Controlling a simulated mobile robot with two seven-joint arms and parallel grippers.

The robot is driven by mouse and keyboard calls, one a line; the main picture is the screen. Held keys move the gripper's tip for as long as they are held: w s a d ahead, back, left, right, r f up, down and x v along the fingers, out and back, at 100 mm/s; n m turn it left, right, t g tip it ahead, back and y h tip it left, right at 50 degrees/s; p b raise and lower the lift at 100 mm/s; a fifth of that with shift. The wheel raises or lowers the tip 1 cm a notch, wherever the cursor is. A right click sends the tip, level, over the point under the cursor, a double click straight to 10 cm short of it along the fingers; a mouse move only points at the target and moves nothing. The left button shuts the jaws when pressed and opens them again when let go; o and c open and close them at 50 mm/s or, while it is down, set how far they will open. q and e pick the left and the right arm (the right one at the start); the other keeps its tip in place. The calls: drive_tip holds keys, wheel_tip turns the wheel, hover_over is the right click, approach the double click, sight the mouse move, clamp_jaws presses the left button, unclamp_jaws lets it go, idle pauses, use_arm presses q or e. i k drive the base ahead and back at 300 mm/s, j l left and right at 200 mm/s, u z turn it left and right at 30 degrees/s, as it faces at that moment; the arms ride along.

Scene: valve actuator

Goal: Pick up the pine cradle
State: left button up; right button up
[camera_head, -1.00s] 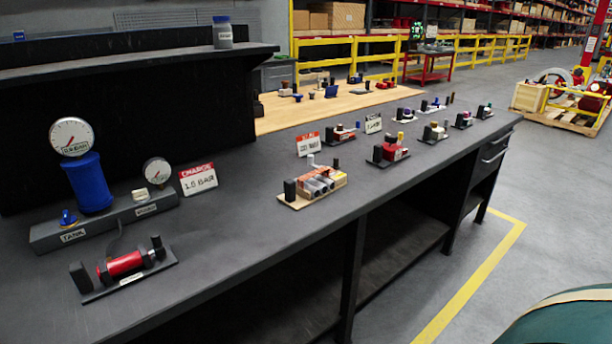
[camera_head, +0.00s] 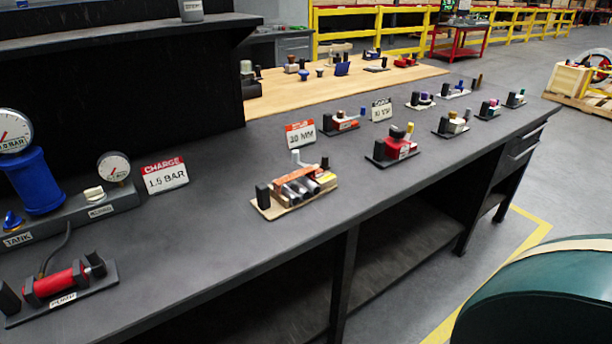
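The pale wooden cradle (camera_head: 273,211) sits on the dark workbench near its front edge, at the middle of the head view. It is a flat board with a black upright block at its left end. Several silver cylinders lie side by side on it, with an orange-brown strip across them. A grey knob and a dark post stand behind them. Nothing is touching the cradle. Neither of my grippers is in view.
A red pump (camera_head: 57,284) and gauge stand (camera_head: 95,212) are on the bench at left. Red-topped signs (camera_head: 300,134) and several small fixtures (camera_head: 394,149) stand behind and right of the cradle. The bench is clear left of it. A dark green rounded body (camera_head: 545,300) fills the lower right.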

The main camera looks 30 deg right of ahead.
sight(273, 201)
drive_tip(key=i+l, duration=0.1)
drive_tip(key=l, duration=0.35)
drive_tip(key=i+l, duration=0.1)
drive_tip(key=l, duration=0.35)
drive_tip(key=i+l, duration=0.1)
drive_tip(key=l, duration=0.3)
drive_tip(key=i+l, duration=0.1)
drive_tip(key=l, duration=0.35)
drive_tip(key=i+l, duration=0.15)
drive_tip(key=l, duration=0.3)
drive_tip(key=u, duration=0.05)
